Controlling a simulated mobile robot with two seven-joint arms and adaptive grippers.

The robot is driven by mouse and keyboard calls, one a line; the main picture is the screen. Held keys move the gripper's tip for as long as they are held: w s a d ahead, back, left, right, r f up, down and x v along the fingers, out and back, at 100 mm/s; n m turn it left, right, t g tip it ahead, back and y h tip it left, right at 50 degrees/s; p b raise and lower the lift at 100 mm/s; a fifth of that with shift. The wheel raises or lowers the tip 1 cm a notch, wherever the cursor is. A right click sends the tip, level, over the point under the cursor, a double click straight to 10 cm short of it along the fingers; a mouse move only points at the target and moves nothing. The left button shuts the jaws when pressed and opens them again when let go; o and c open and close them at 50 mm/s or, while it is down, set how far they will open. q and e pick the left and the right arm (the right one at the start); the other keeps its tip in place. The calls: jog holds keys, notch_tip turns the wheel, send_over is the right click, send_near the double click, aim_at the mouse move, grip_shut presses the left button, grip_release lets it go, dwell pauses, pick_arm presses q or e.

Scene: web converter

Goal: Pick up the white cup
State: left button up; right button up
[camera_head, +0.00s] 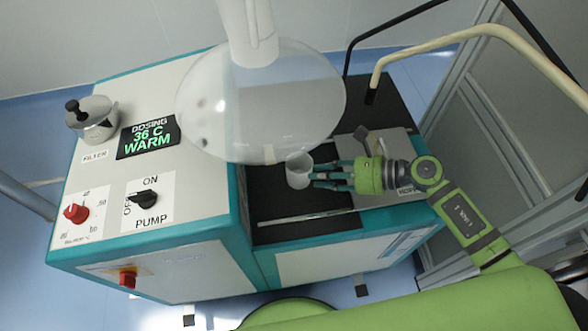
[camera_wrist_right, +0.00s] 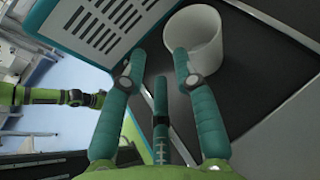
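The white cup (camera_head: 298,170) stands on the dark surface of the machine, just under the edge of a large clear bowl. My right gripper (camera_head: 322,174) reaches in from the right with its fingers pointing at the cup. In the right wrist view the cup (camera_wrist_right: 193,40) is at the upper right, and the gripper (camera_wrist_right: 157,68) has its teal fingers spread and empty. The right-hand fingertip overlaps the cup's lower left edge; I cannot tell if it touches.
The clear bowl (camera_head: 265,110) hangs over the machine close above the cup. A control box (camera_head: 190,85) with a display and knobs stands to the left. A grey plate (camera_head: 400,185) lies under the right gripper. A cream curved bar (camera_head: 440,42) arches at the upper right.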

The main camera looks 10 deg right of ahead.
jog(key=p+x, duration=0.1)
jog(key=x, duration=0.1)
jog(key=p+x, duration=0.1)
jog(key=x, duration=0.2)
jog(key=shift+w+d, duration=0.1)
jog(key=shift+w, duration=0.3)
jog(key=shift+f, duration=0.25)
pick_arm(q)
jog(key=shift+d+r, duration=0.25)
jog(key=shift+r, duration=0.35)
jog(key=shift+d+r, duration=0.25)
jog(key=shift+r, duration=0.35)
jog(key=shift+a, duration=0.1)
pick_arm(e)
grip_shut()
